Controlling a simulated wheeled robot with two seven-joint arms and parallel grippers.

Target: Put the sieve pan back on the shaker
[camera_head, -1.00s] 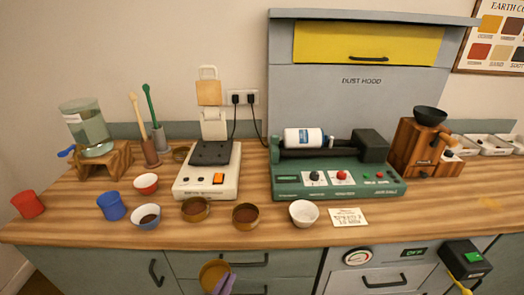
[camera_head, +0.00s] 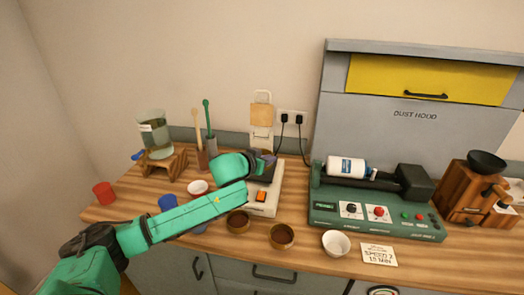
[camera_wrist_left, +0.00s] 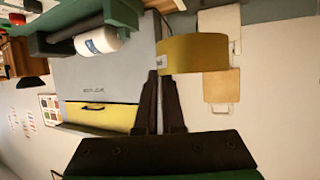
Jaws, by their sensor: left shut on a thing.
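The sieve pan, a brass-yellow round band, is at my fingertips in the left wrist view (camera_wrist_left: 193,52). My left gripper (camera_wrist_left: 160,76) is shut on its edge. In the head view my left gripper (camera_head: 266,158) reaches over the black platform of the white shaker (camera_head: 263,203), which has an orange switch. The green hand and forearm hide most of the platform and its left side there. The pan is hardly visible in the head view, so I cannot tell whether it touches the platform. My right gripper is not in view.
Two brass bowls (camera_head: 237,222) with brown contents and a white bowl (camera_head: 336,243) stand in front. A green roller machine (camera_head: 375,218) is to the right. A blue cup (camera_head: 168,202) is beside my forearm. Two tall tools (camera_head: 207,120) stand behind on the left.

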